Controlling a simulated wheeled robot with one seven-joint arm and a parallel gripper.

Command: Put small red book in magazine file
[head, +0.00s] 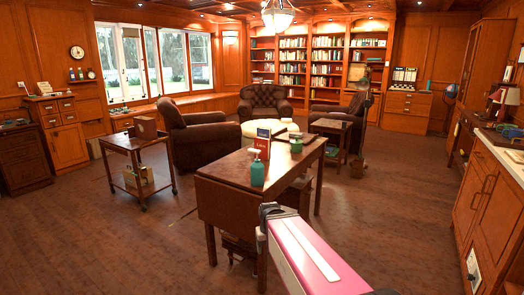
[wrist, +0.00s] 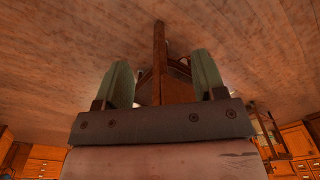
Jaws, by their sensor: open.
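A small red book (head: 261,145) with pale lettering stands upright on the dark drop-leaf table (head: 225,172), behind a teal pump bottle (head: 257,174). A small blue item (head: 264,132) shows directly behind it; I cannot tell whether they touch. I cannot surely identify the magazine file; a brown box (head: 145,128) on the left trolley may be it. My gripper (wrist: 162,62) is open in the wrist view, with two green fingers apart and nothing held. A brown wooden post shows beyond the fingers. In the head view my arm's dark end is low in front of the table.
A green jar (head: 296,144) stands on the table's right part. The trolley (head: 130,152) holds more items on its lower shelf. Armchairs (head: 197,134) and a cream ottoman (head: 270,127) stand behind. A counter (head: 500,155) runs along the right. The floor (head: 390,220) between table and counter is clear.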

